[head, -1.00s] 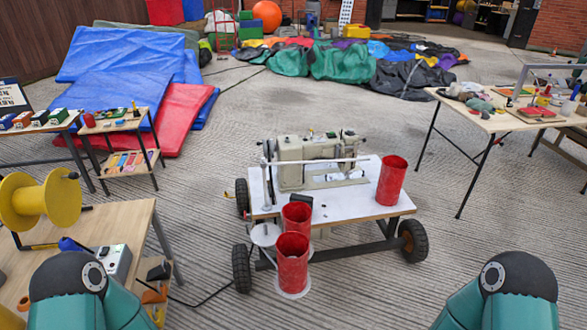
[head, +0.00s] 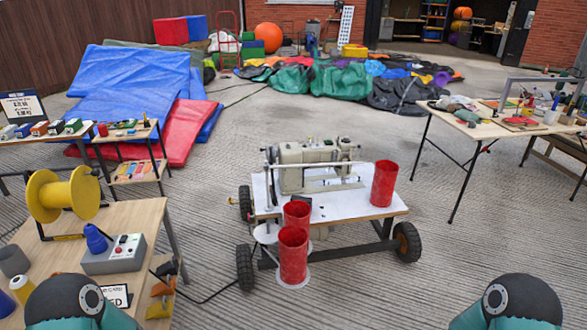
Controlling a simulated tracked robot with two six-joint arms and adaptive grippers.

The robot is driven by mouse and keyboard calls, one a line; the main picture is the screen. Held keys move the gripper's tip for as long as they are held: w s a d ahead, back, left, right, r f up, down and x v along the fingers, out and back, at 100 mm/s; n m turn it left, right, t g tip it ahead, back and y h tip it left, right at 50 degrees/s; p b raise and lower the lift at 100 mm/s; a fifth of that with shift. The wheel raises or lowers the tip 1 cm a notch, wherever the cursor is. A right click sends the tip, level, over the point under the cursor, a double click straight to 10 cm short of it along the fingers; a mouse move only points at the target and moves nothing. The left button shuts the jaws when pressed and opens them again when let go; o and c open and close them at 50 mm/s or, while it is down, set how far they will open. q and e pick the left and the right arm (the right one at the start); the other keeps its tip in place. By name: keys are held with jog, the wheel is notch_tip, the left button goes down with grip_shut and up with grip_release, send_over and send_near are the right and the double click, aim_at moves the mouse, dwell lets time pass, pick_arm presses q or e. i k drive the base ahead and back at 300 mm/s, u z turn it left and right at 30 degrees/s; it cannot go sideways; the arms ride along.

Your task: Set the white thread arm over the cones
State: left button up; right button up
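The white thread arm (head: 318,164) is a thin horizontal bar on a short upright at the left end of the sewing machine (head: 305,153). It runs across the front of the machine toward the right. The cones appear as three red cylinders: one stands on the right of the white table top (head: 384,184), and two stand at its front left edge, a rear one (head: 297,213) and a front one (head: 293,256). The bar is behind the two front-left cylinders, not over them. Only rounded teal links of my arms show at the bottom; both grippers are out of view.
The machine stands on a wheeled cart (head: 345,250) with open floor around it. A bench (head: 130,220) with a yellow spool (head: 63,194) and a grey switch box (head: 114,255) is at left. Another table (head: 490,128) with tools is at right. Folded mats lie behind.

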aim_at(267, 168)
jog(key=z, duration=0.15)
jog(key=i, duration=0.9)
jog(key=u, duration=0.2)
jog(key=k, duration=0.75)
jog(key=z, duration=0.25)
jog(key=i, duration=0.8)
jog(key=k, duration=0.2)
jog(key=u, duration=0.1)
